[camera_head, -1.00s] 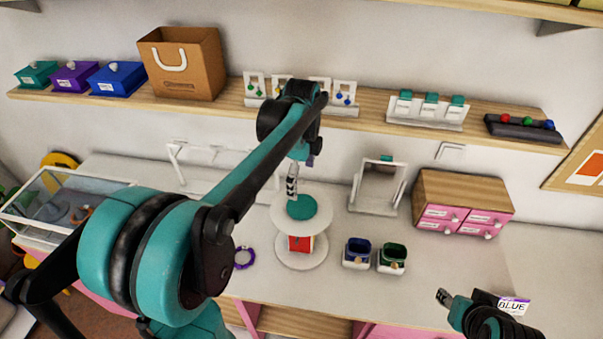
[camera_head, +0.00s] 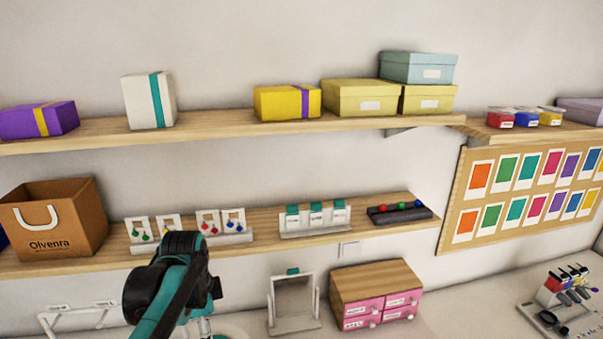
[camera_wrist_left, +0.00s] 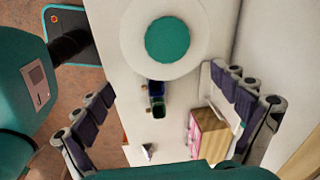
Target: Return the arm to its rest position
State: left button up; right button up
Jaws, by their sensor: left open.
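My left arm (camera_head: 172,285) rises from the bottom edge of the head view, in front of the lower shelf. Its gripper is mostly out of that view. In the left wrist view my left gripper (camera_wrist_left: 165,120) has its fingers wide apart with nothing between them. It hangs above the counter (camera_wrist_left: 112,60). A round white stand with a teal top (camera_wrist_left: 167,42) lies beyond the fingers. My right arm and gripper do not show in the head view.
A lower shelf (camera_head: 265,225) holds a paper bag (camera_head: 55,220) and earring cards (camera_head: 188,228). The upper shelf (camera_head: 230,130) carries boxes. A mirror (camera_head: 293,300) and pink drawer box (camera_head: 376,295) stand on the counter.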

pick_arm(q)
jog(key=s+d+f+n+t, duration=0.2)
jog(key=s+f+n+t, duration=0.1)
jog(key=s+n, duration=0.35)
jog(key=s+d+f+n+t, duration=0.2)
jog(key=s+d+f+n, duration=0.1)
jog(key=s+n, duration=0.35)
notch_tip(320, 180, down, 17)
jog(key=b, duration=1.7)
jog(key=shift+w+n+t, duration=0.3)
jog(key=shift+w, duration=0.1)
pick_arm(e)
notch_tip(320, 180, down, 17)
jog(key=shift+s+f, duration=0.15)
pick_arm(q)
jog(key=shift+a, duration=0.1)
